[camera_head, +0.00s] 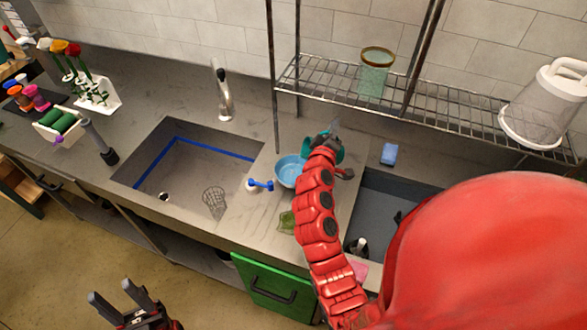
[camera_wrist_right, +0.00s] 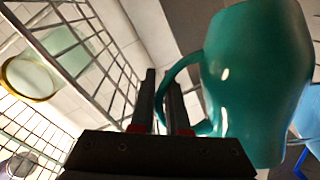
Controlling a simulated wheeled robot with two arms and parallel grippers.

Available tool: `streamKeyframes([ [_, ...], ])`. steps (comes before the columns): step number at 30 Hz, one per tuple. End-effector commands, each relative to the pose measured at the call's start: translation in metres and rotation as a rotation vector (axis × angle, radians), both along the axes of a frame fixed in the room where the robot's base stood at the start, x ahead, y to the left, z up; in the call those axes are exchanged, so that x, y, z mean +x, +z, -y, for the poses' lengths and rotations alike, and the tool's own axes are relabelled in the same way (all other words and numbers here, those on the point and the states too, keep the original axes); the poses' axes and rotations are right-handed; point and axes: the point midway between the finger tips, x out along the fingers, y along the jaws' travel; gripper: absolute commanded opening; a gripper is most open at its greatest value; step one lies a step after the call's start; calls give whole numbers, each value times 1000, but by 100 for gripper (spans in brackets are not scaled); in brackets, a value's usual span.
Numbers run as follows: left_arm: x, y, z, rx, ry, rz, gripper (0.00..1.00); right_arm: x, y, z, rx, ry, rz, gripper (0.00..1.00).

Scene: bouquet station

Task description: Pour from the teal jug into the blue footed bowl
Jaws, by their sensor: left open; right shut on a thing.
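The blue footed bowl (camera_head: 289,172) stands on the counter between the two sinks; a bit of it shows at the right edge of the right wrist view (camera_wrist_right: 305,125). The teal jug (camera_wrist_right: 255,75) fills the right side of the right wrist view, its handle between my fingers. In the head view the jug (camera_head: 335,151) is partly hidden by my right arm, close behind and right of the bowl. My right gripper (camera_wrist_right: 165,95) is shut on the jug's handle. Whether anything flows from the jug cannot be seen. My left gripper (camera_head: 120,297) is open and empty, low over the floor.
A wire shelf (camera_head: 330,92) above holds a green glass (camera_head: 375,72) and a clear white-lidded container (camera_head: 545,105). A blue-handled item (camera_head: 260,185) lies left of the bowl. A blue sponge (camera_head: 389,153) lies at the back.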

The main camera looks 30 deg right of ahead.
Motion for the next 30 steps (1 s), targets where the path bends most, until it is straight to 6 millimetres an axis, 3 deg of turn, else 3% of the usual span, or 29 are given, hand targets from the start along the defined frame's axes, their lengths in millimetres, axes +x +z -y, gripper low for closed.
streamKeyframes([
  [3, 0, 9, 0, 0, 0, 0, 50, -5, 9, 8, 80, -4, 48, 0],
  [5, 0, 0, 0, 0, 0, 0, 50, -10, -6, 16, 198, -3, 107, 0],
  [15, 0, 7, 0, 0, 0, 0, 50, -14, -10, 20, 437, 2, 225, 0],
  [30, 0, 7, 0, 0, 0, 0, 50, -14, -12, 20, 468, 3, 240, 0],
])
